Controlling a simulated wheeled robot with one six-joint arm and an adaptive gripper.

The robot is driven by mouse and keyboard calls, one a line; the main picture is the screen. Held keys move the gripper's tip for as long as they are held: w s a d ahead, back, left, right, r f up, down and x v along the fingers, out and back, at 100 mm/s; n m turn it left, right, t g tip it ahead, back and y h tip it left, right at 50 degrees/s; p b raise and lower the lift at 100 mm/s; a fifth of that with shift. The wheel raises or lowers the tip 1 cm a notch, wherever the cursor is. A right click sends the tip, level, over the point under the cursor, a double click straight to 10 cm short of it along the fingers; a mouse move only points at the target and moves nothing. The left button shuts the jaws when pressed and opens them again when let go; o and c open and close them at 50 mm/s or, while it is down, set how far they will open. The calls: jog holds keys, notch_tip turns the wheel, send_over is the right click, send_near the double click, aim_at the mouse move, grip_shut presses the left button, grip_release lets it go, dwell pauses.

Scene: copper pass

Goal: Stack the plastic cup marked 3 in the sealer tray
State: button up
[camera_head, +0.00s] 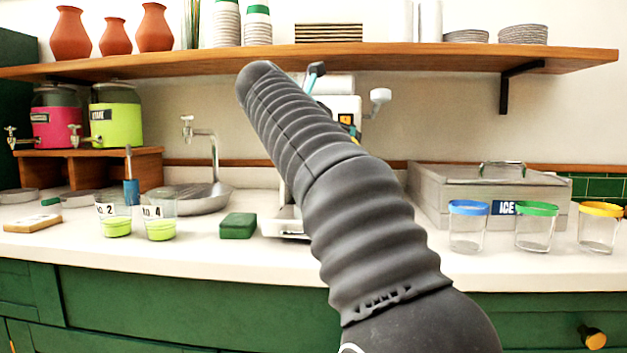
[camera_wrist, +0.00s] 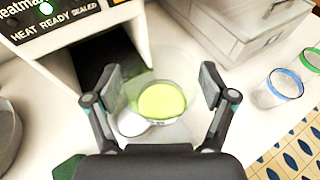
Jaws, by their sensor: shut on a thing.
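My gripper (camera_wrist: 160,86) is shut on a clear plastic cup (camera_wrist: 162,101) with lime-green contents, a finger on each side of its wall. No number shows on this cup. In the wrist view the cup is just in front of the sealer (camera_wrist: 78,22), which bears the words "HEAT READY SEALED". A pale round part (camera_wrist: 132,123) shows beside the cup's lower left; I cannot tell whether the cup touches the tray. In the head view my arm covers the gripper, the held cup and much of the sealer (camera_head: 341,106); part of its base (camera_head: 284,226) shows.
Cups marked 2 (camera_head: 117,227) and 4 (camera_head: 160,230) stand at left. A green block (camera_head: 238,226) lies left of the sealer. Right are an ice bin (camera_head: 440,190) and jars with blue (camera_head: 468,226), green (camera_head: 537,227) and yellow (camera_head: 600,227) rims. A shelf (camera_head: 400,58) runs above.

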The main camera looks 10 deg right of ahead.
jog(key=shift+w+a+f+b, duration=0.5)
jog(key=shift+w+f, duration=0.4)
jog(key=shift+f, duration=0.4)
jog(key=shift+w+a+f+b, duration=0.5)
jog(key=shift+w+f, duration=0.4)
jog(key=shift+f, duration=0.45)
jog(key=shift+w+a+f+b, duration=0.35)
jog(key=shift+w+a+f, duration=0.2)
jog(key=shift+w+f, duration=0.55)
jog(key=shift+s+f, duration=0.2)
jog(key=shift+f, duration=0.3)
jog(key=o, duration=1)
jog(key=v, duration=0.4)
jog(key=p+v, duration=0.1)
jog(key=v, duration=0.7)
jog(key=shift+r, duration=0.3)
